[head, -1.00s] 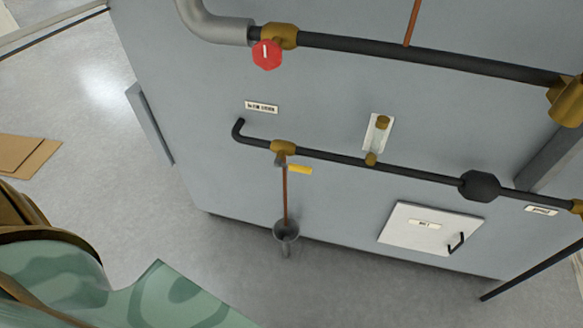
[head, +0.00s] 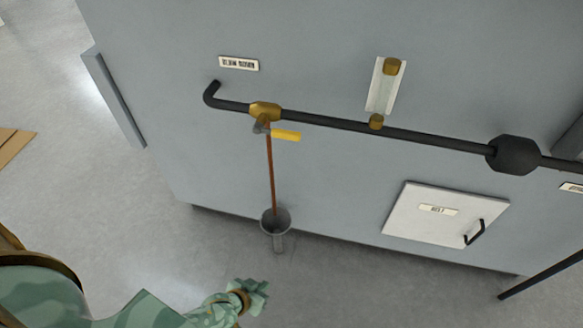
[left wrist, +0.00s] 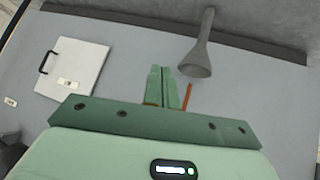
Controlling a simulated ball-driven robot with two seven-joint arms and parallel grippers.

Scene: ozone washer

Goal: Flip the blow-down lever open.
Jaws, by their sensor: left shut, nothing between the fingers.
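The blow-down lever has a yellow handle (head: 285,135) that points right from a brass valve (head: 265,110) on the lower black pipe. A thin copper tube (head: 270,170) drops from the valve into a grey funnel (head: 275,218). My left gripper (head: 255,293) is below the funnel in the head view, apart from the lever, and shut with nothing held. In the left wrist view its closed green fingers (left wrist: 162,88) point toward the panel, with the funnel (left wrist: 200,55) beside them. The lever does not show in the left wrist view. My right gripper is not in view.
A white hatch with a black handle (head: 412,225) is right of the funnel. A sight glass on a white plate (head: 375,98) stands above the pipe (head: 400,132). A black check-valve body (head: 513,155) is further right. Open floor lies in front of the panel.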

